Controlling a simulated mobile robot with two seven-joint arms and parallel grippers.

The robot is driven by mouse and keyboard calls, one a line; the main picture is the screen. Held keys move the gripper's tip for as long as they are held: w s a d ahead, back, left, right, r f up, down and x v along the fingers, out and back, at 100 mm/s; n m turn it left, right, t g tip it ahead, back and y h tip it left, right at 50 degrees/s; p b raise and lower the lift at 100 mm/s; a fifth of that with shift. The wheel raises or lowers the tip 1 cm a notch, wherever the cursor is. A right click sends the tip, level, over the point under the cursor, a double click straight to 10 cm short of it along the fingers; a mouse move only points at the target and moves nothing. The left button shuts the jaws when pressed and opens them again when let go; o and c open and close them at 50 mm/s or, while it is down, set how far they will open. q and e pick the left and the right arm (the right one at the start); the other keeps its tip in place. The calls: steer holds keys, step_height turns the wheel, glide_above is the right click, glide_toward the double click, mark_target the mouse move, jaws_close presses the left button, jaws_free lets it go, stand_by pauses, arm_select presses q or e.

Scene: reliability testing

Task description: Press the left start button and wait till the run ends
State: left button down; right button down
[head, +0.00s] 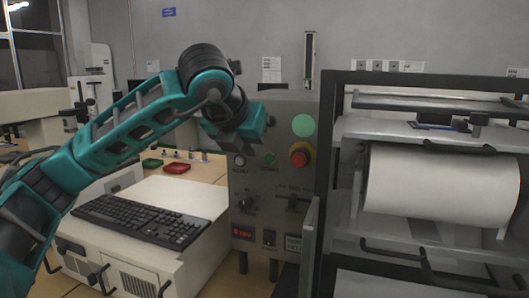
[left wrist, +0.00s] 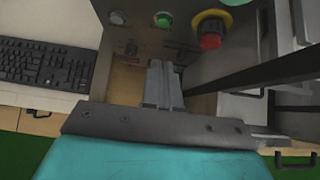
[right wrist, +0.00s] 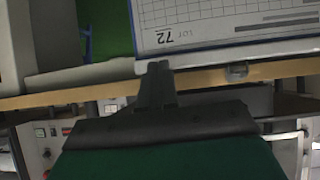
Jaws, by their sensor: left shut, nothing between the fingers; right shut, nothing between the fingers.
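The grey control panel (head: 268,205) stands left of the roller machine. A small green button (head: 269,158) has a label under it that seems to read START. Left of it is a paler round button or lamp (head: 239,160).
A red mushroom knob (head: 300,155) on a yellow collar sits right of the green button, under a round green lamp (head: 303,125). A red display (head: 242,234) is low on the panel. A keyboard (head: 143,220) lies left. A printed sheet (right wrist: 225,20) is before my right gripper.

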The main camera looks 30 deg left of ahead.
mark_target(269, 154)
arm_select(q)
steer(key=w+f, duration=0.1)
steer(key=w, duration=0.1)
steer(key=w+a+f+p, duration=0.1)
steer(key=w, duration=0.1)
steer(key=w+f, duration=0.1)
steer(key=w, duration=0.1)
steer(key=shift+w+a+f, duration=0.25)
steer(key=shift+f, duration=0.05)
steer(key=shift+w+a, duration=0.2)
steer(key=shift+w, duration=0.45)
steer(key=shift+w+a+f, duration=0.1)
steer(key=shift+w+f, duration=0.05)
steer(key=shift+w, duration=0.4)
steer(key=shift+a+r, duration=0.15)
steer(key=shift+r, duration=0.35)
